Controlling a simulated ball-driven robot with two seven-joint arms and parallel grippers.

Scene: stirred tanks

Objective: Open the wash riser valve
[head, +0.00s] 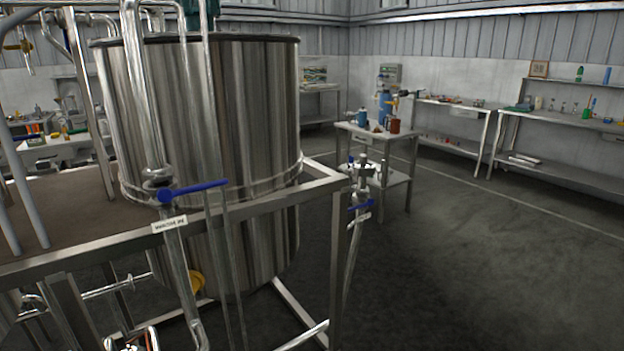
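A blue lever valve (195,191) sits on a vertical steel pipe in front of the large tank. Its lever points right, across the pipe. A small white tag (169,224) hangs just below it, its print too small to read surely. A second blue lever valve (360,206) sits on a thinner riser at the frame's right corner, with its own tag (359,219) that I cannot read. Its lever also lies roughly across its pipe. I cannot tell from the tags which is the wash riser valve. Neither of my grippers is clearly visible.
A steel tank (255,110) stands behind a metal frame rail (95,246). A yellow handle (195,281) shows low behind the pipe. A small table (395,138) with bottles stands beyond the frame corner, and benches (565,177) line the wall. The floor (480,270) at right is clear.

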